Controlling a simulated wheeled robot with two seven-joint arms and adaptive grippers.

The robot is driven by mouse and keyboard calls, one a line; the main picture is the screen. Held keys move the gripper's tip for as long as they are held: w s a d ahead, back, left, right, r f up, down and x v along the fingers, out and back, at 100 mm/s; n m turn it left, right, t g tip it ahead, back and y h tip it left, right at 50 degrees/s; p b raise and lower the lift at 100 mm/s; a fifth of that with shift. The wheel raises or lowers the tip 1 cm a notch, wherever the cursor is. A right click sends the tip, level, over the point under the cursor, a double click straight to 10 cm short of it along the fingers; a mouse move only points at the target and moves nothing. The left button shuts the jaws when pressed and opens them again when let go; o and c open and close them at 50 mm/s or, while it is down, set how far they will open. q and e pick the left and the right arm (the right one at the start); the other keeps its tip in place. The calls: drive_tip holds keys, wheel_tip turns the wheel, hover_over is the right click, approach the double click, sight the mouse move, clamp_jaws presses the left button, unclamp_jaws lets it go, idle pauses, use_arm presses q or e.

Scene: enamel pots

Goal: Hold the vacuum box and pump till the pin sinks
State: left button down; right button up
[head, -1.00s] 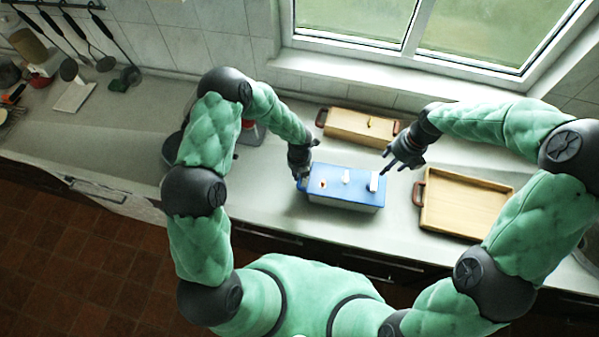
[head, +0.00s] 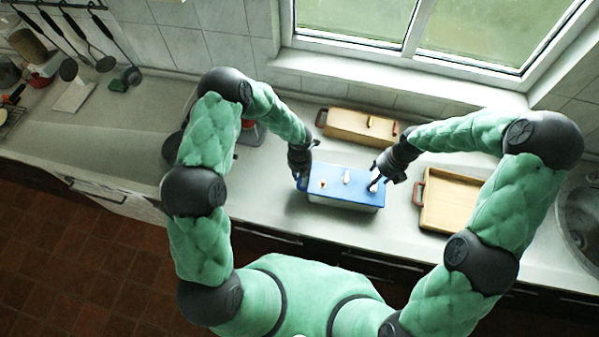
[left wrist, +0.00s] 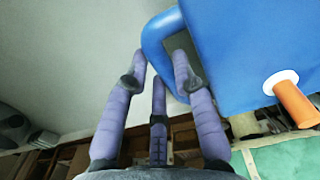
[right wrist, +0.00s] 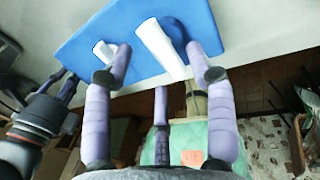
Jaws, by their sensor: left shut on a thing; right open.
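The vacuum box (head: 340,203) has a white body and a blue lid (head: 332,171) and stands on the counter. My left gripper (head: 300,180) is shut on the blue loop handle (left wrist: 155,45) at its left end. The orange pin (left wrist: 293,103) stands up out of a white ring in the lid, near that end. A white peg (right wrist: 103,52) stands mid-lid. A white pump knob (right wrist: 160,42) stands near the lid's right end. My right gripper (head: 376,183) is open above that end, and in the right wrist view its fingers (right wrist: 157,72) lie either side of the knob, contact unclear.
A wooden box (head: 350,127) with brown handles stands behind the vacuum box, near my right wrist. A wooden tray (head: 452,222) lies to the right, partly hidden by my right arm. A sink (head: 580,215) is at far right. Counter at left front is clear.

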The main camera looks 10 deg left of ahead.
drive_tip(key=shift+a+f, duration=0.25)
drive_tip(key=shift+f, duration=0.85)
drive_tip(key=c, duration=1.1)
